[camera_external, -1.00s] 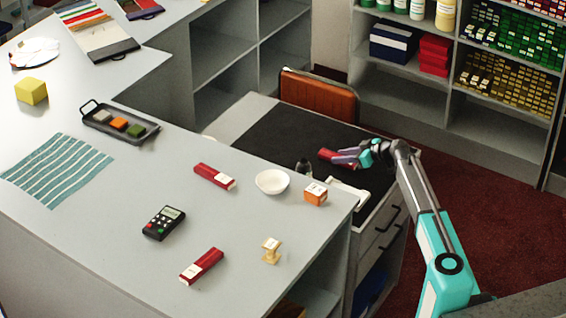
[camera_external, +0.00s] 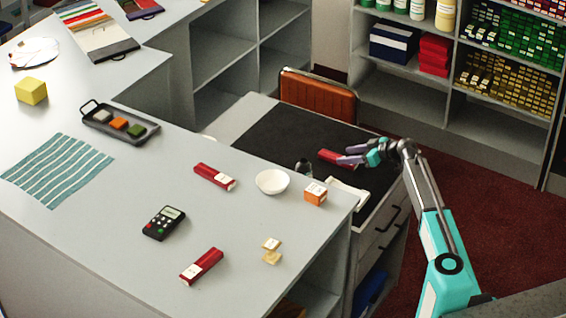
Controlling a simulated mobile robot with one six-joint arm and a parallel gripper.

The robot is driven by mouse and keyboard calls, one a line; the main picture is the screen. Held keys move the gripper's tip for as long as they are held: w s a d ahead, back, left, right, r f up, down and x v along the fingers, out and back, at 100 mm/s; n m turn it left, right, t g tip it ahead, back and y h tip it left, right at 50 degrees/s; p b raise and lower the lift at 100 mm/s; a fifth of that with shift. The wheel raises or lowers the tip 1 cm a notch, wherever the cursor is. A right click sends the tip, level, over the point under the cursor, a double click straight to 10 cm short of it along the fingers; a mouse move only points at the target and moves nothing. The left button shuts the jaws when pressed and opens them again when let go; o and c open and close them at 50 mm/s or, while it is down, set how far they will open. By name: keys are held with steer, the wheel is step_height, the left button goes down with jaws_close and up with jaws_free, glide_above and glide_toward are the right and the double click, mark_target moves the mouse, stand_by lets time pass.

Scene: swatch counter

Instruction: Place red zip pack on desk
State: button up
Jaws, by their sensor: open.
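A red zip pack (camera_external: 334,157) lies on the dark top of the desk (camera_external: 270,135), behind the grey counter. My gripper (camera_external: 350,155) is open at the pack's right end, with its fingers close to it; I cannot tell whether they touch it. Two similar red packs with white labels lie on the counter: one (camera_external: 214,177) left of the white bowl, the other (camera_external: 202,266) near the front.
The counter (camera_external: 120,225) holds a white bowl (camera_external: 272,182), an orange box (camera_external: 315,193), a calculator (camera_external: 164,222), a small yellowish stand (camera_external: 271,250) and a black tray (camera_external: 120,122). An orange-brown chair (camera_external: 318,97) stands behind the desk. The desk's middle is clear.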

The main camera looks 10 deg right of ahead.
steer(key=v, duration=0.9)
steer(key=shift+f+b, duration=0.1)
steer(key=shift+b, duration=0.2)
